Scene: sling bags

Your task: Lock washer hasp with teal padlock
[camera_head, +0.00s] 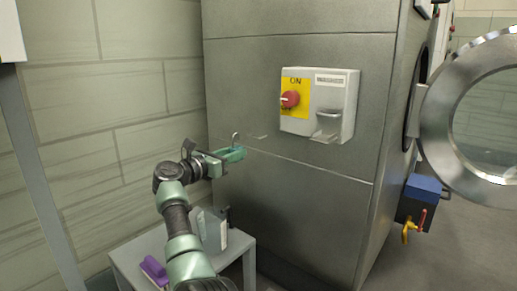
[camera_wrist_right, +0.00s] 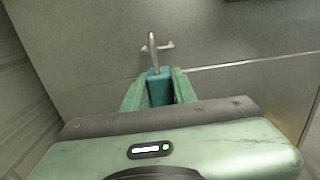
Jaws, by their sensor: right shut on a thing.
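The teal padlock (camera_head: 236,148) is in my right gripper (camera_head: 238,153), with its silver shackle pointing up. In the right wrist view the teal padlock (camera_wrist_right: 159,88) sits between the two green fingers of the gripper (camera_wrist_right: 158,92), and its shackle stands above them. The white washer switch box (camera_head: 345,107) is on the steel panel, up and to the right of the gripper. It has a red knob (camera_head: 290,100) on a yellow plate marked ON. A grey metal hasp-like part (camera_head: 328,114) juts from its front; its details are too small to tell. The padlock is apart from the box.
The steel panel (camera_head: 290,190) stands behind the gripper, with a small bar-like fitting (camera_head: 258,137) close by. A low grey table (camera_head: 238,246) holds a purple object (camera_head: 154,269) and a grey box-like item (camera_head: 212,233). A round washer door (camera_head: 437,130) hangs open at right, above a blue-topped box (camera_head: 424,187).

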